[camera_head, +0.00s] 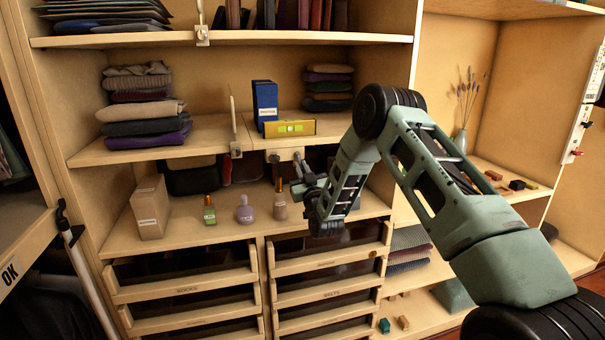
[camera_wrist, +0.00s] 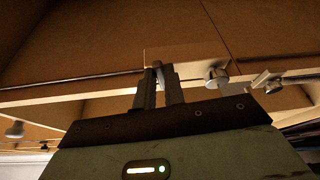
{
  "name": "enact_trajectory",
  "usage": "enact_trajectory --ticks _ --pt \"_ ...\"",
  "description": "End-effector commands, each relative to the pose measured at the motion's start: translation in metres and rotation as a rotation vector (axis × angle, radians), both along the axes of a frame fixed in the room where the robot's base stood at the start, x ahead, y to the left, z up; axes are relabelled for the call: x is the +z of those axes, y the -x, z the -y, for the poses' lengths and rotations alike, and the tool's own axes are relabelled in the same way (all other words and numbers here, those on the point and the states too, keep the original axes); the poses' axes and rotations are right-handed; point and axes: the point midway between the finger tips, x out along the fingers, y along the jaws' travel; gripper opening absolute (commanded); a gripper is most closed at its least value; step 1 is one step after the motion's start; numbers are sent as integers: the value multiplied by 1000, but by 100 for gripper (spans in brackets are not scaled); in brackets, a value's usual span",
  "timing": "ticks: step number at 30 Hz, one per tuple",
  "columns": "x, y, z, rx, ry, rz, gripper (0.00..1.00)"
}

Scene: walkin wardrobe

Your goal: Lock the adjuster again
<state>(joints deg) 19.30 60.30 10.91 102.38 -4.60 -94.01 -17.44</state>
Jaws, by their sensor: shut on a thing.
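The adjuster hardware (camera_head: 274,157) is a set of small metal fittings under the front edge of the middle shelf (camera_head: 200,144). In the wrist view a round metal knob (camera_wrist: 216,76) and a flat lever-like piece (camera_wrist: 266,79) sit right of my fingers. My gripper (camera_wrist: 158,82) is shut on a small grey metal tab (camera_wrist: 158,69) at the shelf's underside. In the head view my gripper (camera_head: 301,168) is just below the shelf edge, partly hidden by my own wrist. Whether the adjuster is locked cannot be told.
A yellow spirit level (camera_head: 290,128) lies on the shelf before a blue box (camera_head: 265,102). Folded clothes (camera_head: 145,128) are stacked left. Below stand a green bottle (camera_head: 209,212), a purple bottle (camera_head: 245,211), a brown bottle (camera_head: 280,203) and a tan box (camera_head: 150,208), above drawers (camera_head: 185,290).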

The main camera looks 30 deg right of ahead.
Motion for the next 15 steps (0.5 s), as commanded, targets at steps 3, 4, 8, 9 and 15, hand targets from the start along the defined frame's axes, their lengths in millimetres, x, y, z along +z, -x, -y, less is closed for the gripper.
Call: enact_trajectory --ticks 3,4,8,9,15 --pt "-6 -1 -2 0 -57 21 0" --pt "-6 -1 -3 0 -72 25 0" --pt "-5 -1 -5 0 -123 39 0" --pt "-4 -1 -5 0 -134 42 0" --pt "-1 -1 -6 0 -153 45 0"
